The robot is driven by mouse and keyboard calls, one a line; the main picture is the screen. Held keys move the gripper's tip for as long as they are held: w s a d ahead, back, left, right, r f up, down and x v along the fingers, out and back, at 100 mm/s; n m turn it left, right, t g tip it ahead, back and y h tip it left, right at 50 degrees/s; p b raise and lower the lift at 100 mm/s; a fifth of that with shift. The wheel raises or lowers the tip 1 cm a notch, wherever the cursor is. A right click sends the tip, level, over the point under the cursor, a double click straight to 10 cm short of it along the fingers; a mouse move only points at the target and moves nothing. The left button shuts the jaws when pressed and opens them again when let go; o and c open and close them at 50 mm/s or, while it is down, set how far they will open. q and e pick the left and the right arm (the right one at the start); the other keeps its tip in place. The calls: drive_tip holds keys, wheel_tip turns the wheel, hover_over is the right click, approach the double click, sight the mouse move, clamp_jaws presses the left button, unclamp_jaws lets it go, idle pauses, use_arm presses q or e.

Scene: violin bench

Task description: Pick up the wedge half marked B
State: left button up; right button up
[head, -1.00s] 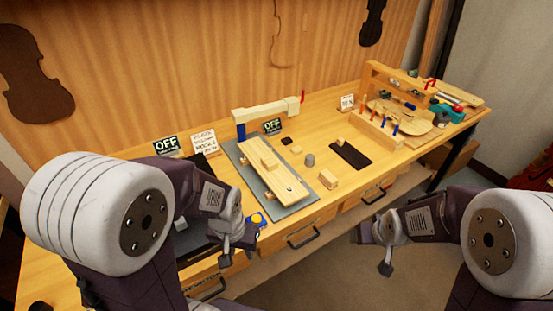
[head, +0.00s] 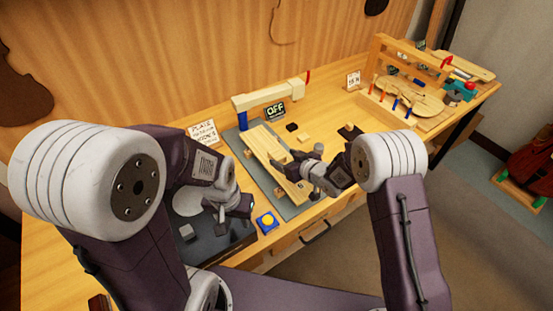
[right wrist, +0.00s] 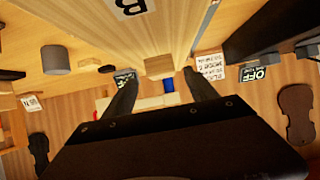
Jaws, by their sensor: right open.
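The pale wooden piece marked B shows close up at the top of the right wrist view (right wrist: 120,24), its letter cut by the picture's edge. In the head view, a long pale board (head: 262,146) lies on the grey plate (head: 254,170); its near part is partly covered by my right gripper. My right gripper (head: 297,176) is over the near end of this board, with a gap. In the right wrist view its two fingers (right wrist: 160,77) are spread and empty. My left gripper (head: 226,212) hangs over the dark mat; its jaw opening is unclear.
A pale clamp arm (head: 268,94) on a blue post crosses behind the board. A blue box with a yellow button (head: 266,221) is at the front. A rack with a violin body (head: 418,100) is at the right.

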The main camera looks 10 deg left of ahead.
sight(280, 157)
drive_tip(key=x, duration=0.3)
drive_tip(key=shift+a+f, duration=0.25)
drive_tip(key=shift+a, duration=0.1)
drive_tip(key=shift+w+f, duration=0.15)
drive_tip(key=shift+w, duration=0.05)
clamp_jaws()
